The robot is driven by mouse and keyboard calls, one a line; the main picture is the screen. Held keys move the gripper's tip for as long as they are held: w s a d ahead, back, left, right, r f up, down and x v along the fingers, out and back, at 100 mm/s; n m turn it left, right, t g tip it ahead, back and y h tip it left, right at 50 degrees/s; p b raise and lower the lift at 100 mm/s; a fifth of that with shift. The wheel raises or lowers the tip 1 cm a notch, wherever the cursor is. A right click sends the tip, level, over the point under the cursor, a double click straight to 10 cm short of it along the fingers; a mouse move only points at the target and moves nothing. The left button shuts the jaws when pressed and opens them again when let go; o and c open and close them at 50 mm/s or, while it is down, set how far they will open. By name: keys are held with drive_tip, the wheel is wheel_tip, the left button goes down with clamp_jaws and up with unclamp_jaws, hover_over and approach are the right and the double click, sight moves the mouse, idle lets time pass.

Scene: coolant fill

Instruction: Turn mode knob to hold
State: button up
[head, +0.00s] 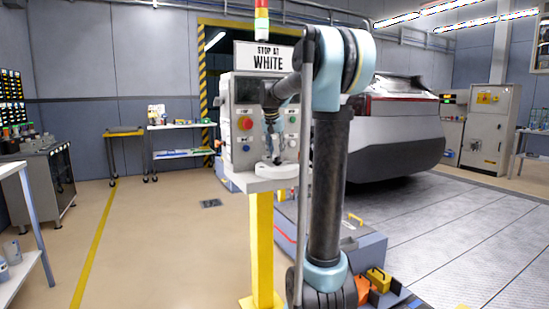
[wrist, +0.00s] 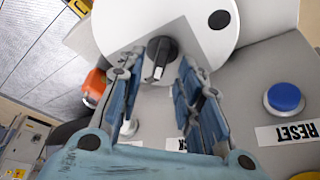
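The mode knob (wrist: 160,58) is a black knob with a pale pointer mark, at the upper middle of the wrist view by the edge of a white round plate (wrist: 205,42). My gripper (wrist: 158,66) is open, with one blue finger on each side of the knob. Gaps show between the fingers and the knob, so I see no contact. In the head view my gripper (head: 274,157) is low in front of the control box (head: 245,92). The knob cannot be made out there, and its position labels are not readable in either view.
A blue button (wrist: 284,97) labelled RESET is right of the fingers in the wrist view. A red button (head: 245,123) is on the box front. The box stands on a yellow post (head: 262,240), under a "WHITE" sign (head: 268,58). A car (head: 395,125) is behind my arm.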

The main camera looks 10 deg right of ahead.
sight(277, 157)
drive_tip(key=shift+x, duration=1.65)
clamp_jaws()
drive_tip(key=shift+a, duration=0.3)
drive_tip(key=shift+d, duration=0.15)
